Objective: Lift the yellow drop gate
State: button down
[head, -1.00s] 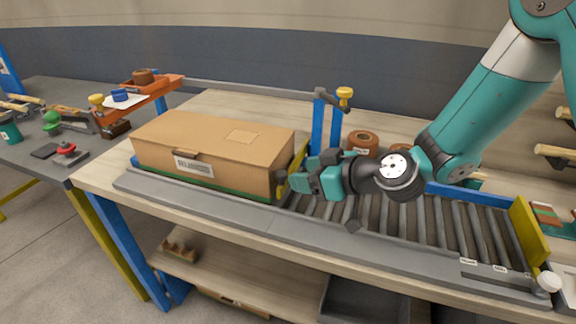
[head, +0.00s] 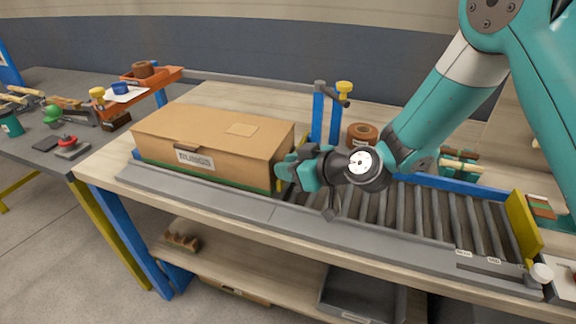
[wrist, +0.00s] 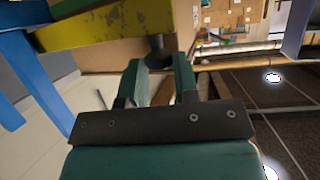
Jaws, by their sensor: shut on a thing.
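The yellow drop gate (wrist: 110,27) crosses the top of the wrist view as a scuffed yellow bar with a dark round knob (wrist: 158,48). My gripper (wrist: 158,70) is shut on that knob, one finger on each side. In the head view my gripper (head: 288,172) is at the right end of a cardboard box (head: 215,140), by the blue posts (head: 318,120). There my gripper and the box hide most of the gate. The box sits on the line at the gate's left side.
The roller conveyor (head: 420,210) runs to the right, bare of boxes, with a yellow end plate (head: 523,225). Brown rolls (head: 362,135) stand behind it. A yellow-topped knob (head: 343,88) sits by the blue posts. A grey bench (head: 40,125) with tools is at left.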

jog(key=w+d+r+m+g+p, duration=0.1)
jog(key=w+r+m+p, duration=0.1)
jog(key=r, duration=0.5)
jog(key=shift+w+d+r+g+p, duration=0.25)
jog(key=shift+w+r+g+p, duration=0.15)
jog(key=shift+w+p, duration=0.5)
jog(key=c, duration=0.9)
grip_release()
jog(key=shift+o, duration=0.2)
jog(key=b+v, duration=0.4)
jog(key=v, duration=1.3)
jog(key=shift+d, duration=0.2)
